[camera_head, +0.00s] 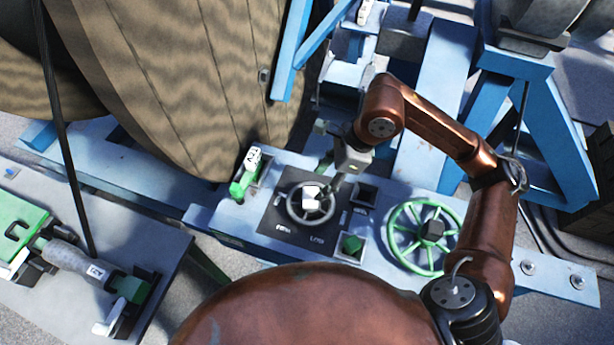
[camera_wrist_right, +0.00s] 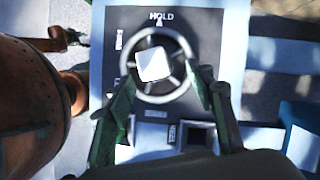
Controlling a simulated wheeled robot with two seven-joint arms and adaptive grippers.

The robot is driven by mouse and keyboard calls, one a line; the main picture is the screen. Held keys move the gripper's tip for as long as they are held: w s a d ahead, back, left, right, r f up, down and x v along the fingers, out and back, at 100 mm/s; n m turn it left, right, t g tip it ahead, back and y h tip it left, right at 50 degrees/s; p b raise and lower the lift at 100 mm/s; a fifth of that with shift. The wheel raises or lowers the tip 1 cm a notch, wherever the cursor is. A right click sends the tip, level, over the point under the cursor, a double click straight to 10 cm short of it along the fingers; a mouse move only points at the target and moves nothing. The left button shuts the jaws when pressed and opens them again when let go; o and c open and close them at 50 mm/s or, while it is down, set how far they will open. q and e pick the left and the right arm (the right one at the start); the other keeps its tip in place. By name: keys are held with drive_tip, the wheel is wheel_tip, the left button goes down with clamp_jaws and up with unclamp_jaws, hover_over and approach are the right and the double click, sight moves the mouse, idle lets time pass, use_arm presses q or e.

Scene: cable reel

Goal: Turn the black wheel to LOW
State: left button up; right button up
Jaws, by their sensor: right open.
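Other labels on the plate are too small or turned to read surely. My right gripper (camera_head: 333,184) is over the wheel's upper right side. In the wrist view its two green-dark fingers (camera_wrist_right: 163,80) are spread apart, one on each side of the wheel's near part; contact is unclear. My left gripper is not in view.
A green handwheel (camera_head: 394,226) stands right of the plate. A green lever with a white tag (camera_head: 252,161) is to its left, and a green knob (camera_head: 352,244) sits in front right. The large wooden reel (camera_head: 190,80) rises behind. Blue frame beams flank the console.

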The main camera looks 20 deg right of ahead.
sight(313, 192)
drive_tip(key=f, duration=0.1)
drive_tip(key=s+a+f, duration=0.1)
drive_tip(key=s+f, duration=0.1)
drive_tip(key=shift+a+f, duration=0.1)
drive_tip(key=shift+a, duration=0.3)
drive_tip(key=shift+w+a+f+p, duration=0.2)
drive_tip(key=shift+w+f, duration=0.35)
drive_tip(key=shift+f, duration=0.1)
drive_tip(key=shift+w+a+f+p, duration=0.15)
drive_tip(key=shift+w+a+f, duration=0.05)
drive_tip(key=shift+w+f, duration=0.35)
drive_tip(key=shift+s+f, duration=0.3)
drive_tip(key=shift+w+a+f, duration=0.1)
drive_tip(key=shift+w, duration=0.1)
drive_tip(key=shift+c, duration=1)
drive_tip(key=shift+s, duration=0.15)
drive_tip(key=c, duration=1.1)
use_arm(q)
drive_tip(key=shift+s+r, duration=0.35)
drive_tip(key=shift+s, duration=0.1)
use_arm(e)
clamp_jaws()
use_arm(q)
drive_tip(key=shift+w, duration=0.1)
